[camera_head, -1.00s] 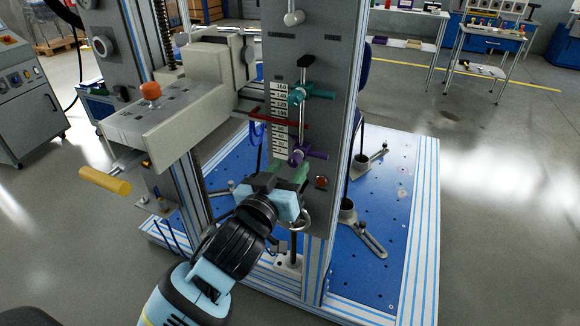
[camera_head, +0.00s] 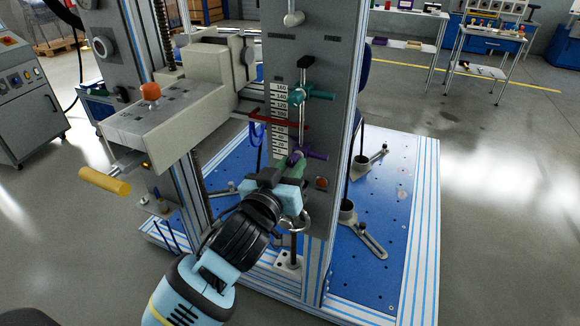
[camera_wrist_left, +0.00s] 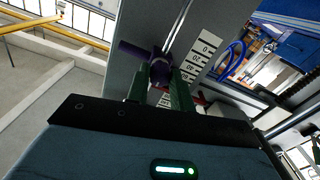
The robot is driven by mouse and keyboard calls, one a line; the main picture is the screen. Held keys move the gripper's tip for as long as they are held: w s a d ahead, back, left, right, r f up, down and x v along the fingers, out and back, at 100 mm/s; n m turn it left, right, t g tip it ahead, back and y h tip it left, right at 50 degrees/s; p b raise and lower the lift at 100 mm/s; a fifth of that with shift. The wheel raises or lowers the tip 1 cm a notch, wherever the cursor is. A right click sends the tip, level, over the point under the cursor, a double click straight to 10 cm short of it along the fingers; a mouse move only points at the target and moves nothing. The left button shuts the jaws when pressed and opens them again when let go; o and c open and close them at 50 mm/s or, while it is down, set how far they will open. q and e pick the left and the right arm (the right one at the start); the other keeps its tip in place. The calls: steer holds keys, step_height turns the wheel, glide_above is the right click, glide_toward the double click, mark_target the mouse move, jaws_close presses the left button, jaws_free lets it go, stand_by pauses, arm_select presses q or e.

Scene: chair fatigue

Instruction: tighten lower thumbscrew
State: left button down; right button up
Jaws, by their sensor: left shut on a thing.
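The lower thumbscrew is purple (camera_head: 312,155) and sits near the foot of the white number scale (camera_head: 280,118) on the grey upright plate. My left gripper (camera_head: 292,168) reaches up to it from below, its green fingers at the purple part. In the left wrist view the green fingers (camera_wrist_left: 166,92) are closed on the purple thumbscrew (camera_wrist_left: 158,68), with its purple side arm sticking out to the left. The fingers hide part of its body. A teal thumbscrew (camera_head: 310,95) sits higher on the same thin rod. My right gripper is not in view.
A red pointer bar (camera_head: 278,119) crosses the scale between the two thumbscrews. A red button (camera_head: 321,183) is just right of my left gripper. A grey block with an orange knob (camera_head: 150,91) and a yellow handle (camera_head: 105,181) project at left.

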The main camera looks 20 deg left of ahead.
arm_select(q)
steer(key=shift+r+m+p, duration=0.2)
steer(key=shift+m+p, duration=0.6)
steer(key=shift+p, duration=0.25)
steer(key=m+p, duration=0.3)
steer(key=shift+r, duration=0.1)
steer(key=m+p, duration=0.2)
steer(key=m, duration=0.1)
steer(key=shift+p, duration=0.3)
steer(key=m+p, duration=0.2)
steer(key=m, duration=0.2)
steer(key=shift+m+p, duration=0.35)
steer(key=shift+m, duration=0.05)
steer(key=m+p, duration=0.1)
steer(key=m, duration=0.2)
steer(key=shift+m+p, duration=0.3)
steer(key=m+p, duration=0.1)
steer(key=m, duration=0.2)
steer(key=shift+m, duration=0.3)
steer(key=shift+f+m+p, duration=0.2)
steer(key=shift+m+p, duration=0.5)
steer(key=shift+m, duration=1.4)
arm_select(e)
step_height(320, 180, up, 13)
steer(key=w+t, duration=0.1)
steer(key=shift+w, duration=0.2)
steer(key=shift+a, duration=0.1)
